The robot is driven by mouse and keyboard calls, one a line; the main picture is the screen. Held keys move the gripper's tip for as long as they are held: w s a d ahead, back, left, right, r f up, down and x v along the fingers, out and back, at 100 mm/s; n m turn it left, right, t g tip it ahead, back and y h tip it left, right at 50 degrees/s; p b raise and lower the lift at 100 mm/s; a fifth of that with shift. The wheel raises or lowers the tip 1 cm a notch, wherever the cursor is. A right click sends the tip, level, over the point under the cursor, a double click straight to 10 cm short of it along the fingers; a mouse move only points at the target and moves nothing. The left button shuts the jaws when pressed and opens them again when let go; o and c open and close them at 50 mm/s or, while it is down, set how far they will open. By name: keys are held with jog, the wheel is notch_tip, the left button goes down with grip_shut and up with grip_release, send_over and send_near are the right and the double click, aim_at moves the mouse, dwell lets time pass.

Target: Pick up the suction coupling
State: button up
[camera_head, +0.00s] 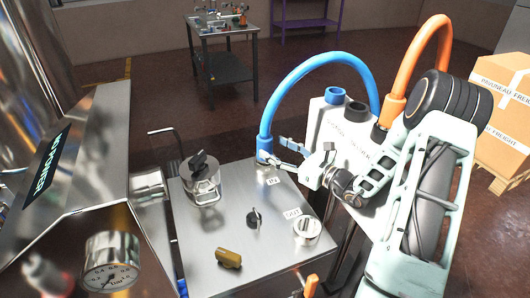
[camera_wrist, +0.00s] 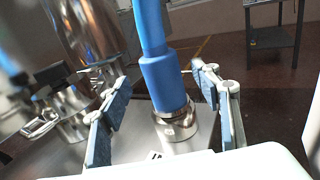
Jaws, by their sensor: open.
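The suction coupling is the blue end piece (camera_head: 265,143) of the blue hose, standing upright at the IN label on the steel machine top. In the wrist view the blue coupling (camera_wrist: 166,82) sits on a silver metal fitting (camera_wrist: 176,124). My gripper (camera_head: 281,154) is open and close to the coupling, on its right in the head view. In the wrist view my gripper (camera_wrist: 160,80) has one finger on each side of the coupling, with a gap showing on both sides. How far the fingers reach around it is hard to tell.
The blue hose (camera_head: 318,62) arches to a pale unit behind my arm; an orange hose (camera_head: 428,42) stands to the right. The steel top (camera_head: 195,240) carries a clamped lidded pot (camera_head: 201,183), a black knob (camera_head: 254,218), a brass piece (camera_head: 228,258) and a silver OUT fitting (camera_head: 307,230).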

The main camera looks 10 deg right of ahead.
aim_at(271, 146)
jog(key=b+x, duration=0.1)
jog(key=x, duration=0.4)
jog(key=shift+d, duration=0.1)
jog(key=c, duration=1.5)
grip_shut()
jog(key=shift+r, duration=0.1)
